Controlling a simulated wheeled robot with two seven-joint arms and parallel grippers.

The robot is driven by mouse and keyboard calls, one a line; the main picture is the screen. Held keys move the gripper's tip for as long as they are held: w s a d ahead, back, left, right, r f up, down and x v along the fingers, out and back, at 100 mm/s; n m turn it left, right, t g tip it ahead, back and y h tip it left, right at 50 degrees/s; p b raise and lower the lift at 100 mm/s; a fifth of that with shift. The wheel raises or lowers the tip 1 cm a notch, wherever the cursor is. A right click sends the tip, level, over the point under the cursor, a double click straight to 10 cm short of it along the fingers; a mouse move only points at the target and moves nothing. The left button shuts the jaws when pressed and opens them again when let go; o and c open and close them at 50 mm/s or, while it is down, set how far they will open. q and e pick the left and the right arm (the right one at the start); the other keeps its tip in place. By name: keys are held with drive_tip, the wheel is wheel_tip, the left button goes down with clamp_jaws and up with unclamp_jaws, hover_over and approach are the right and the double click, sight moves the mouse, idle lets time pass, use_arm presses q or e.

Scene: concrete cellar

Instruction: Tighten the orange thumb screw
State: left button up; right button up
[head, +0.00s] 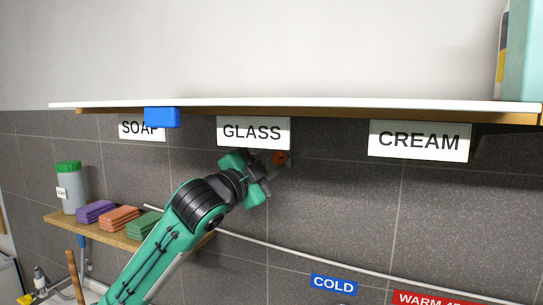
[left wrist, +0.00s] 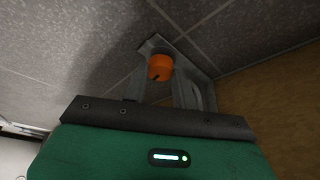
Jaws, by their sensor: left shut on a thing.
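The orange thumb screw (head: 280,158) is a small round knob in front of the dark tiled wall, just under the shelf and below the GLASS label. In the left wrist view the orange thumb screw (left wrist: 160,67) has a dark mark on its face and sits between my finger tips. My left gripper (head: 277,169) reaches up to it from the lower left and is shut on it. In the left wrist view the fingers of my left gripper (left wrist: 172,62) flank the knob. What the screw is fixed to is hidden. My right gripper is in neither view.
The white-topped shelf (head: 310,105) runs close above my left gripper, with a blue block (head: 162,117) at its front edge. A lower wooden shelf (head: 70,224) at left holds sponges (head: 119,218) and a jar (head: 70,190). A pale pipe (head: 330,257) crosses the wall below.

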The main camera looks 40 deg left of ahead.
use_arm(q)
drive_tip(key=shift+m+g+h+p, duration=0.35)
drive_tip(key=shift+m+p, duration=0.25)
drive_tip(key=shift+m, duration=0.5)
drive_tip(key=o, duration=1)
drive_tip(key=shift+c, duration=0.2)
drive_tip(key=b+v, duration=0.9)
drive_tip(key=v, duration=0.5)
drive_tip(key=shift+w+r, duration=0.1)
